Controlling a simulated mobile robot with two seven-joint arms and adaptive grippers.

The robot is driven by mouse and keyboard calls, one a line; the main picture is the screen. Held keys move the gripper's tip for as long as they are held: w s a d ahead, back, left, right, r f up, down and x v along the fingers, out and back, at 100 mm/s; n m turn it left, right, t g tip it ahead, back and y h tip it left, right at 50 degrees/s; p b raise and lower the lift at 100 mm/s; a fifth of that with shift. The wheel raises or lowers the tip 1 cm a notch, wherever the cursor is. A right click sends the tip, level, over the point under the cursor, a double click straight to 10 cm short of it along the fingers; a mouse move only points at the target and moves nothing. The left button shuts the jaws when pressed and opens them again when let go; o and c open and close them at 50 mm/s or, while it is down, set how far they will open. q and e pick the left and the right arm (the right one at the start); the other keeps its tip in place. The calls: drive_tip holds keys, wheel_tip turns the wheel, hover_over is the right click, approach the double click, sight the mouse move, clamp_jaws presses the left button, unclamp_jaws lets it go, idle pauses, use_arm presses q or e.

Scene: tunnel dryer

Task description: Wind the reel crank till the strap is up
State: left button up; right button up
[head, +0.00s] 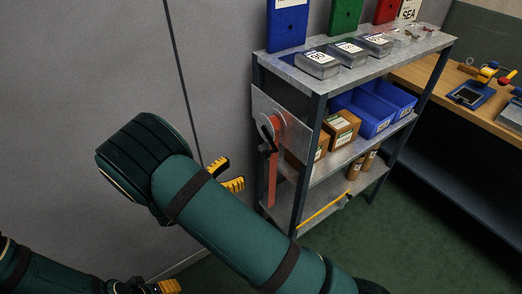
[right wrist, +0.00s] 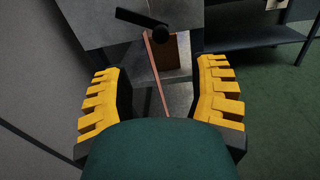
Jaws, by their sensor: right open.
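The reel (head: 272,127) is mounted on a grey plate at the left end of the metal shelf. Its dark crank (head: 266,143) is on the reel's front. The red-orange strap (head: 272,182) hangs down from the reel past the middle shelf. In the right wrist view the black crank (right wrist: 138,18) with its round knob is ahead, and the strap (right wrist: 156,72) runs below it. My right gripper (head: 230,175) is left of the strap, apart from it. It also shows in the right wrist view (right wrist: 160,72), its yellow fingers wide apart and empty. My left gripper (head: 168,287) is partly cut off at the bottom edge.
The shelf unit (head: 302,88) holds grey boxes on top, blue bins (head: 362,112) and cardboard boxes (head: 342,128) in the middle. A yellow rod (head: 322,211) is low on its front. A grey wall is close on the left. A wooden workbench (head: 425,78) stands right.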

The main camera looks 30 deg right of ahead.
sight(264, 155)
drive_tip(key=d, duration=0.4)
drive_tip(key=w+d, duration=0.1)
drive_tip(key=d, duration=0.7)
drive_tip(key=shift+w+d+f, duration=0.1)
drive_tip(key=shift+w+d, duration=0.05)
drive_tip(key=shift+w, duration=0.15)
clamp_jaws()
